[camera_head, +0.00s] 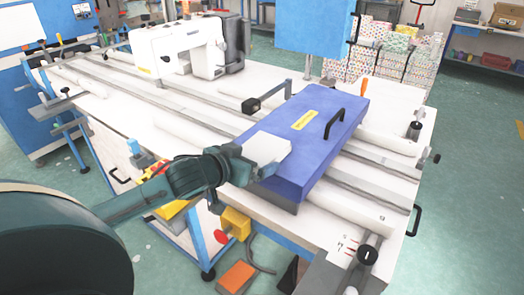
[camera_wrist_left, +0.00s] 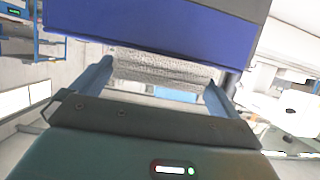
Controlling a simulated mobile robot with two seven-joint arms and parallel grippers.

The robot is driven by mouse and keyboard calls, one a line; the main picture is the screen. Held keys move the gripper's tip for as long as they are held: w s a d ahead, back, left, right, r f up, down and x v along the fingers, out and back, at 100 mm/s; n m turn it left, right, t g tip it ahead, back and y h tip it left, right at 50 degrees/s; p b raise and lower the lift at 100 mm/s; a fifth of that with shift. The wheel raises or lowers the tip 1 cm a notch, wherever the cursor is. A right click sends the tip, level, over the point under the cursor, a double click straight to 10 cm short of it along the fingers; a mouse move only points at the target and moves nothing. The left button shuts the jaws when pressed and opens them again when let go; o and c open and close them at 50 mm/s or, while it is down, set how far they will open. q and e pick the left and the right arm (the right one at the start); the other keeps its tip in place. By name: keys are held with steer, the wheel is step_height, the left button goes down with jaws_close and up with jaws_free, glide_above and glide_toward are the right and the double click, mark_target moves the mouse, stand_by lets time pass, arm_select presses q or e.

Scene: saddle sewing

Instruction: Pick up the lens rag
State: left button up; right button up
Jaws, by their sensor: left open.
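My left gripper (camera_head: 240,166) reaches in from the left to the near left edge of the blue lidded machine cover (camera_head: 322,122). In the left wrist view its two blue fingers (camera_wrist_left: 158,80) stand wide apart, and the gripper is open. A pale grey flat piece (camera_head: 266,149) shows just past the gripper, over the cover's left end; I cannot tell whether it is the lens rag. A grey, textured, cloth-like band (camera_wrist_left: 165,70) lies between the fingers below the cover; it may be the rag. My right gripper is not in view.
The cover sits on a white table with long rails (camera_head: 190,98). A white sewing machine (camera_head: 178,48) stands at the back left. A yellow box with a red button (camera_head: 236,222) hangs at the table's near edge. A black round knob (camera_head: 368,255) is at the near right.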

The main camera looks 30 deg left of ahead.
arm_select(q)
steer(key=shift+x, duration=0.85)
steer(key=shift+r, duration=0.1)
